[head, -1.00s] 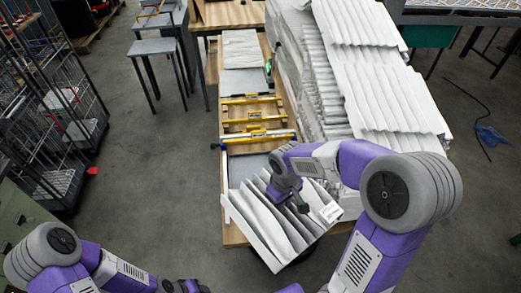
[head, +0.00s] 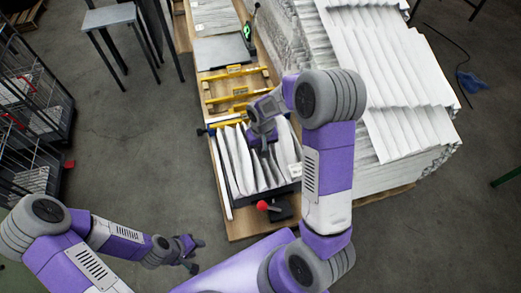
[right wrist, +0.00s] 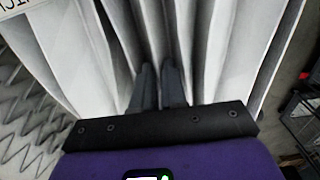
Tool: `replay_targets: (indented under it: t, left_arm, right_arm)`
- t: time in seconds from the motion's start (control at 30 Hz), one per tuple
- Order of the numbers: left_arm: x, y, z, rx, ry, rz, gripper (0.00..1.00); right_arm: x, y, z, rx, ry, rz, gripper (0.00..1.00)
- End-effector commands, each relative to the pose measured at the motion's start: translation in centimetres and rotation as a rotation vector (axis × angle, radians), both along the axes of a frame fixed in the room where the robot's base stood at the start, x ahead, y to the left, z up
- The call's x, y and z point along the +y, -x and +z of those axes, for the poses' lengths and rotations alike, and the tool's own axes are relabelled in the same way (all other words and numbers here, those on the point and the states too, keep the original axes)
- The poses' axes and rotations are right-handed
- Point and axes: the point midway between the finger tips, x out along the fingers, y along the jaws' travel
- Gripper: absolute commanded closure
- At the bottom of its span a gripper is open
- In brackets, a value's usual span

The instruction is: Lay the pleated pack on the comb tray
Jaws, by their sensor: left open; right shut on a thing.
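The white pleated pack (head: 238,160) is at the near end of the wooden bench, its folds running roughly along the bench. My right gripper (head: 264,142) is shut on a fold of it. In the right wrist view, the fingers (right wrist: 158,86) sit in the middle of the pleats (right wrist: 90,60). A dark edge (head: 268,191) shows under the pack's near side and may be the comb tray, which is mostly hidden. I cannot tell whether the pack touches it. My left gripper (head: 192,256) is open and empty, left of the bench's near end.
Yellow crossbars (head: 232,96) lie across the bench (head: 245,226) behind the pack, with a grey plate (head: 222,50) beyond. A red knob (head: 262,205) is at the near side. Tall stacks of pleated sheets (head: 400,90) stand right. Wire racks (head: 35,110) stand left.

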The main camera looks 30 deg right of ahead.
Motion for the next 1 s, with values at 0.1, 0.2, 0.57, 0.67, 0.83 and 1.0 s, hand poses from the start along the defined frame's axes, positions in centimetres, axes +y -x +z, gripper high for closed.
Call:
replay_targets:
  t: [0.1,0.2,0.57,0.67,0.83,1.0]
  left_arm:
    - [0.0,-0.1,-1.0,-0.001,0.000,0.000,0.57]
    - [0.0,-0.1,-1.1,-0.002,0.000,0.001,0.57]
    - [0.0,-0.1,-2.8,-0.001,0.000,-0.001,0.57]
    - [0.0,-0.1,-3.6,-0.001,0.000,-0.001,0.57]
    - [0.0,-0.1,-4.5,-0.001,0.000,-0.001,0.57]
    - [0.0,-0.1,-4.6,-0.001,0.000,-0.001,0.57]
  right_arm:
    - [-0.2,-0.1,-2.5,0.002,-0.001,-0.019,1.00]
    - [-0.3,-0.2,-3.1,-0.001,-0.002,-0.026,1.00]
    - [-0.2,-0.1,-5.6,0.000,-0.002,-0.027,1.00]
    - [-0.2,-0.2,-6.7,-0.001,-0.003,-0.026,1.00]
    - [-0.2,-0.2,-8.0,-0.001,-0.003,-0.026,1.00]
    - [-0.2,-0.2,-8.3,-0.002,-0.003,-0.026,1.00]
